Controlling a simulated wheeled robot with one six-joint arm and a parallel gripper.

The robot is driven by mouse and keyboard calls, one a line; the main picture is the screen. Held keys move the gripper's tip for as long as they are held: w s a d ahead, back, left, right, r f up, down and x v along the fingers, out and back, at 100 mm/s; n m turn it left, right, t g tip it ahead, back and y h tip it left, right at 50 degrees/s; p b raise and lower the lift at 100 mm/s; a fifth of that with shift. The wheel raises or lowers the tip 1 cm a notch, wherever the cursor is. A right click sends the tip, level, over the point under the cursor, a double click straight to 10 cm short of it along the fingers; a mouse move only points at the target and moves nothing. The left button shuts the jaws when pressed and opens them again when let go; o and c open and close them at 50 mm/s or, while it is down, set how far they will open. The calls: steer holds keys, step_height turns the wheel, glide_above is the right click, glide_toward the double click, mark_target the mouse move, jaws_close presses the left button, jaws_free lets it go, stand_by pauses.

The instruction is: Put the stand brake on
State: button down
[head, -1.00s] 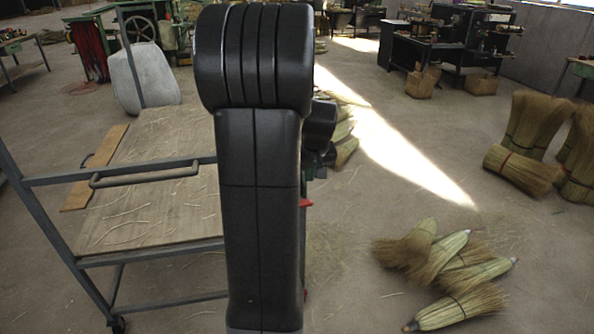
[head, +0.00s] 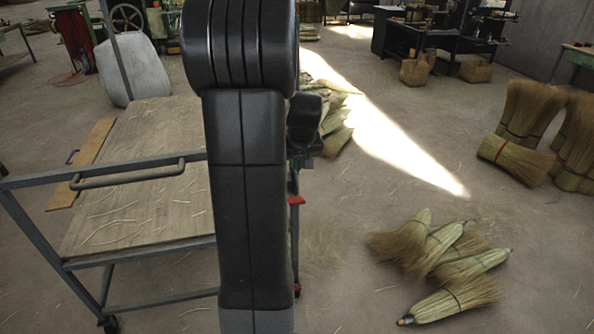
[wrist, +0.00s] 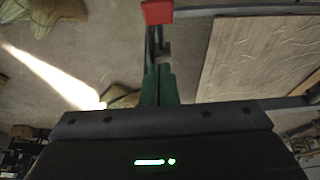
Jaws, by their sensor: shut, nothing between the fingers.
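A wheeled stand with a wooden top (head: 150,150) and a grey metal frame is at the left in the head view, and its top also shows in the wrist view (wrist: 265,50). A small red part (head: 296,200) shows on an upright just right of my arm, with another red bit (head: 297,289) near the floor. My gripper (wrist: 158,70) has green fingers, closed together and empty. My arm hides much of the stand's right side.
Several brooms (head: 440,255) lie on the floor at the right, and bundles (head: 515,150) stand farther right. More broom material (head: 330,115) lies behind my arm. A dark bench (head: 420,35) stands at the back. Floor between stand and brooms is mostly clear.

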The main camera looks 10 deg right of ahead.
steer(key=p+x, duration=0.1)
steer(key=x, duration=0.6)
steer(key=shift+w+f, duration=0.1)
steer(key=shift+f, duration=0.25)
steer(key=f, duration=0.1)
steer(key=s+f, duration=0.1)
steer(key=f, duration=0.1)
steer(key=shift+s+f+p, duration=0.25)
steer(key=shift+f+p, duration=0.05)
steer(key=shift+f, duration=0.25)
steer(key=shift+f+b, duration=0.1)
steer(key=shift+b, duration=0.2)
